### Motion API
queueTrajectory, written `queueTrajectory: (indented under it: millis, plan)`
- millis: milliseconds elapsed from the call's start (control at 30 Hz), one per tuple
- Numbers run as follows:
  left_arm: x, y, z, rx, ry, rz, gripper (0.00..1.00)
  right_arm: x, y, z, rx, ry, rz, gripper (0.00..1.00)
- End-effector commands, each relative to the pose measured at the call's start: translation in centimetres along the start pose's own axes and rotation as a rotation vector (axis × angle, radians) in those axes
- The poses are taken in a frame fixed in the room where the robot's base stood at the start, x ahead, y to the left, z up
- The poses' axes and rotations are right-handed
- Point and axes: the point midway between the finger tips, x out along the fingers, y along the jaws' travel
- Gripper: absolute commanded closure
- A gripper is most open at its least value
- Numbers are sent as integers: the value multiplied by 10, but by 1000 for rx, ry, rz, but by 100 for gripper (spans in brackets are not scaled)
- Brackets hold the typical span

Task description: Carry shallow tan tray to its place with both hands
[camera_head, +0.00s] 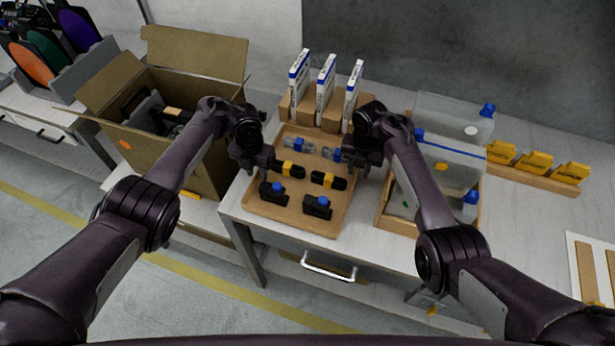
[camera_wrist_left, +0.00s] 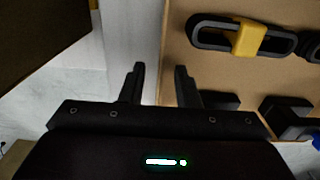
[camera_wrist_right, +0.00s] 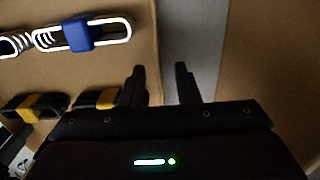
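The shallow tan tray (camera_head: 289,222) lies on the pale table and holds two rows of clip-like pieces and two black pieces with blue knobs. My left gripper (camera_head: 258,166) is at the tray's left side, and my right gripper (camera_head: 362,164) is at its right side. In the left wrist view the fingers (camera_wrist_left: 158,84) are apart, with the tray's edge (camera_wrist_left: 168,75) between them. In the right wrist view the fingers (camera_wrist_right: 160,84) are also apart, and the tray's other edge (camera_wrist_right: 154,50) lies between them. I see no finger closed on the tray.
An open cardboard box (camera_head: 205,165) stands left of the tray. White-and-blue boxes (camera_head: 325,85) stand in a tan holder behind it. A wooden crate (camera_head: 386,218) with clear containers (camera_head: 450,165) is close on the right. Yellow pieces (camera_head: 535,162) sit in a rack further right.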

Motion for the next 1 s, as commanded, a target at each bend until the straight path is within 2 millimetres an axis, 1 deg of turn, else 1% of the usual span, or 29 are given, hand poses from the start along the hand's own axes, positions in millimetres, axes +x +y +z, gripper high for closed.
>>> queueTrajectory:
  millis: [100, 333, 367, 567, 1000]
  plan:
    - [4, 0, 0, 1, 0, 1, 71, 4, 0, 0, 2, 0, -1, 71]
    - [4, 0, 0, 1, 0, 1, 71, 4, 0, 0, 1, -1, 0, 71]
    - [4, 0, 0, 1, 0, 1, 74, 4, 0, 0, 1, -1, 0, 74]
    - [4, 0, 0, 1, 0, 1, 100, 4, 0, 0, 1, -1, 0, 100]
    - [2, 0, 1, 1, -3, 1, 100, 2, 0, 1, 1, -3, 1, 100]
